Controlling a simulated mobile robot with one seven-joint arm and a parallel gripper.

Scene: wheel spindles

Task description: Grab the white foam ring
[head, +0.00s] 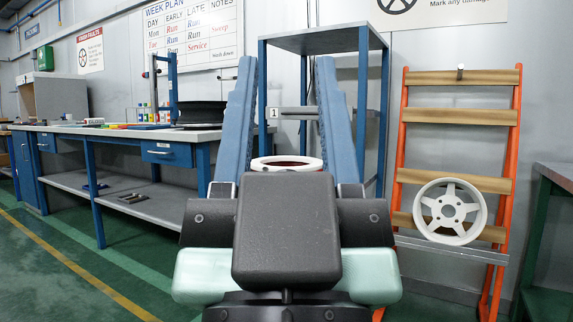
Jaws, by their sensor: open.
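The white foam ring (287,161) shows as a pale rim with a dark red inside, just above the dark block of my gripper. Its lower part is hidden behind that block. My gripper (287,70) points away from me, with its two long blue fingers spread apart. The ring appears in the gap between the fingers, low down towards their base. I cannot tell its distance from the fingers or what it rests on. No contact is visible.
A blue metal stand (373,105) with a grey top and a "1" label stands behind the fingers. A white spoked wheel (450,211) sits on an orange rack at right. A blue workbench (165,134) runs along the left wall. Green floor is clear at lower left.

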